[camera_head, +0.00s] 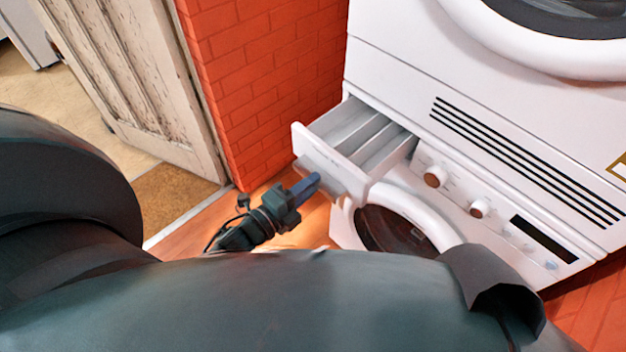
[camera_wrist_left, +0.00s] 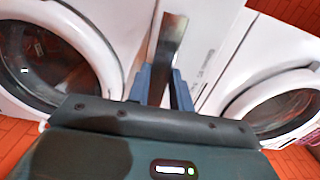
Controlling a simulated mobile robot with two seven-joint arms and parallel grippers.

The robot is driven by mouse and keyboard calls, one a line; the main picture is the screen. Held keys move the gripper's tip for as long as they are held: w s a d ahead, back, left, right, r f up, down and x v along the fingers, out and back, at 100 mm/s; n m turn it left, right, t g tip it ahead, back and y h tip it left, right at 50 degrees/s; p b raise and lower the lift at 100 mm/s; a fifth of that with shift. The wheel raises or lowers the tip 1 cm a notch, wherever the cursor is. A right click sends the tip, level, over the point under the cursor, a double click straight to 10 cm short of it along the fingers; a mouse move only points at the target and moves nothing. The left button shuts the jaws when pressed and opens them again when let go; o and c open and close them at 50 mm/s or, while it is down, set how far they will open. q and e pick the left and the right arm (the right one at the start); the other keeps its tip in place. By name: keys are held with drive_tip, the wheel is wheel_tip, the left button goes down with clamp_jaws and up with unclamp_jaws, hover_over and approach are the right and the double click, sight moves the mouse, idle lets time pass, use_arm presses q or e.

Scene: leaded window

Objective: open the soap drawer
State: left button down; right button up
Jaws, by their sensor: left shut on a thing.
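The soap drawer (camera_head: 352,137) is a white drawer with inner compartments at the upper left of the lower washing machine (camera_head: 500,205). It stands pulled well out, and its compartments show from above. My left gripper (camera_head: 308,187) is at the drawer's front, shut on the grey drawer handle (camera_head: 322,172). In the left wrist view, the blue fingers of my left gripper (camera_wrist_left: 162,88) stand on either side of the grey metal handle (camera_wrist_left: 168,42), with the white drawer front behind. The handle's part between the fingers is partly hidden. My right gripper is in neither view.
A second white machine (camera_head: 400,60) stands above the lower one. The round door (camera_head: 400,225) lies below the drawer. A red brick wall (camera_head: 270,80) is left of the machines, then a worn wooden door (camera_head: 135,75). Some floor is clear near my left gripper.

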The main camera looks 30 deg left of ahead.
use_arm(q)
drive_tip(key=shift+s+f, duration=0.1)
drive_tip(key=shift+f, duration=0.25)
drive_tip(key=c, duration=1.6)
unclamp_jaws()
drive_tip(key=shift+o, duration=1.4)
drive_tip(key=shift+r, duration=0.15)
drive_tip(key=v, duration=1.3)
drive_tip(key=shift+s, duration=0.1)
